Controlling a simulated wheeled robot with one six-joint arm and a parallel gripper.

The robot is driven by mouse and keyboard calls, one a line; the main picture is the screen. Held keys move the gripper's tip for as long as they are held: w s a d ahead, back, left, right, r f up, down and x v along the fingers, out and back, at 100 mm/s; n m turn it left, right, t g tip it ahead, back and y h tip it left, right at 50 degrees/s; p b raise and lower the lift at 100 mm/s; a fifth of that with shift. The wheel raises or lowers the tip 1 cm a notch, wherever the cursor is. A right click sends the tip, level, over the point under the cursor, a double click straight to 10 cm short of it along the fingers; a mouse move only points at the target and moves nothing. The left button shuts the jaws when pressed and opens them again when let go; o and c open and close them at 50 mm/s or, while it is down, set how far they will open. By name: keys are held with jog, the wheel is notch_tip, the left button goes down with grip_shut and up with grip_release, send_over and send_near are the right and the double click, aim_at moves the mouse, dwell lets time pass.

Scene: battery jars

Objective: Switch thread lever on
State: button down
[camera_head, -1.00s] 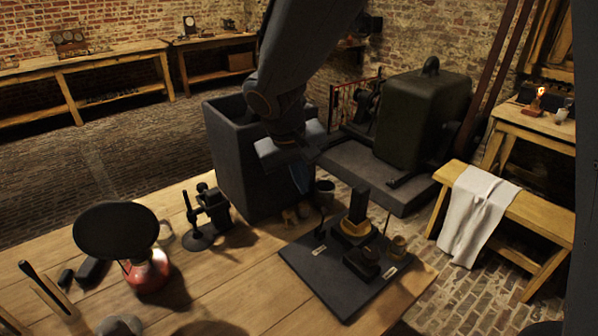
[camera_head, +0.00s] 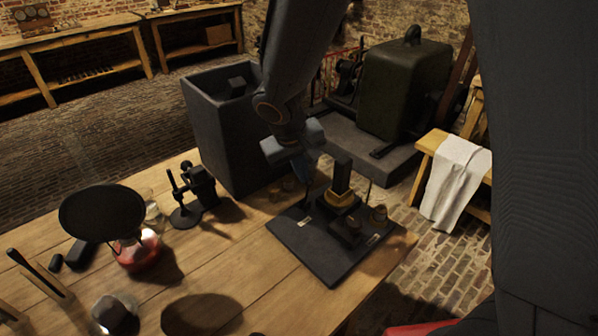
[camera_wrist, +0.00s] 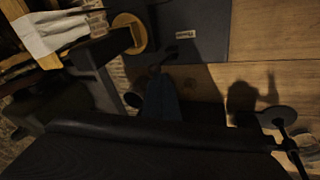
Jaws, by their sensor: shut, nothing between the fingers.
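A dark board (camera_head: 290,238) with small fittings lies at the right end of the wooden table. It carries a tall dark block on a brass ring (camera_head: 340,198) and brass knobs. A small black lever-like part (camera_wrist: 171,52) sits beside a white label (camera_wrist: 189,33) in the wrist view. I cannot read the label, so I cannot tell whether this is the thread lever or how it is set. My gripper (camera_head: 303,174) is shut and empty, pointing down just behind the board's back left edge. Its fingers (camera_wrist: 162,97) show near the small lever, with a gap that is hard to judge.
A tall dark open bin (camera_head: 222,135) stands behind the table. A black stand (camera_head: 190,197) and a round black disc over a red-based vessel (camera_head: 137,252) are on the left. A large dark green case (camera_head: 402,88) is behind the board.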

jog(key=shift+w+d+b, duration=0.7)
jog(key=shift+d, duration=0.2)
jog(key=shift+s+a, duration=0.1)
jog(key=shift+a, duration=0.05)
jog(key=w+a+v, duration=0.1)
jog(key=a+v, duration=0.2)
jog(key=v, duration=1)
jog(key=w+d+f+p, duration=0.1)
jog(key=d+f+p, duration=0.1)
jog(key=f, duration=0.4)
jog(key=w+d+f+m+g+p, duration=0.1)
jog(key=w+d+f+p, duration=0.1)
jog(key=f, duration=0.4)
jog(key=shift+g+p, duration=0.3)
jog(key=shift+p, duration=0.05)
